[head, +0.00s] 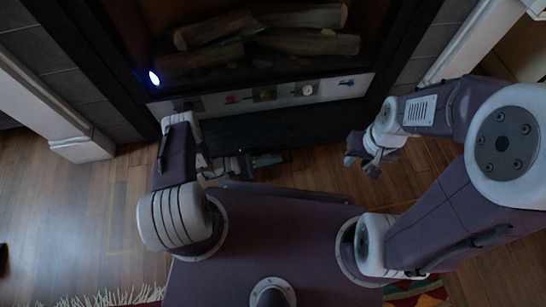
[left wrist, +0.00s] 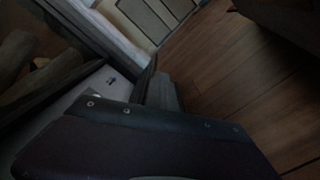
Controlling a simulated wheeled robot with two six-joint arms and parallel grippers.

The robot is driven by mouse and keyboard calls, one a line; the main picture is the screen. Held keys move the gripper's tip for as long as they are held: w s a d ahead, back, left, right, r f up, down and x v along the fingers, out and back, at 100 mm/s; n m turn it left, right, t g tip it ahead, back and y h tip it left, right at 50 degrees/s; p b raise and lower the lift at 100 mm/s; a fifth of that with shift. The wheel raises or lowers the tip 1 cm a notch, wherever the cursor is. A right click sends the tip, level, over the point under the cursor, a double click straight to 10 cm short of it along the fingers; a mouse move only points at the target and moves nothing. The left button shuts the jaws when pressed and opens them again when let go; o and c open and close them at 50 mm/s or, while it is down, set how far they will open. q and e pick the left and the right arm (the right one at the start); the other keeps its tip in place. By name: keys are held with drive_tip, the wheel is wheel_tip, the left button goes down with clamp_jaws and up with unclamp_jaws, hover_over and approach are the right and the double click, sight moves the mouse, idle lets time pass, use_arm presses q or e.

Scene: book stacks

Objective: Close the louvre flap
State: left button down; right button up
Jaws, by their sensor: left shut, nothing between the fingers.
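The louvre flap (head: 285,124) is the dark slatted panel under the pale control strip in the head view. It appears folded down and outward, leaving the strip uncovered. My left gripper (head: 266,160) is shut and empty, pointing right just in front of the flap's near edge. I cannot tell whether it touches the flap. My right gripper (head: 361,163) looks open and empty, near the flap's right end and apart from it. In the left wrist view, a dark edge (left wrist: 147,78) beside the pale strip seems to be part of the flap; the fingertips cannot be made out there.
The control strip (head: 275,94) carries several knobs and markings. Above it is the firebox with logs (head: 300,42) and a bright blue-white light (head: 154,77). White surround bases (head: 82,148) stand at the sides. Wooden floor (head: 70,215) is clear at left; a patterned rug (head: 415,291) lies near my base.

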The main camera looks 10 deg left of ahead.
use_arm(q)
drive_tip(key=shift+w+a+f, duration=0.15)
drive_tip(key=shift+w, duration=0.35)
drive_tip(key=c, duration=1.5)
unclamp_jaws()
drive_tip(key=shift+s, duration=0.3)
drive_tip(key=shift+v, duration=4.8)
drive_tip(key=shift+s+a, duration=0.15)
drive_tip(key=shift+a, duration=0.25)
drive_tip(key=p+v, duration=0.1)
drive_tip(key=v, duration=0.8)
drive_tip(key=shift+s, duration=0.1)
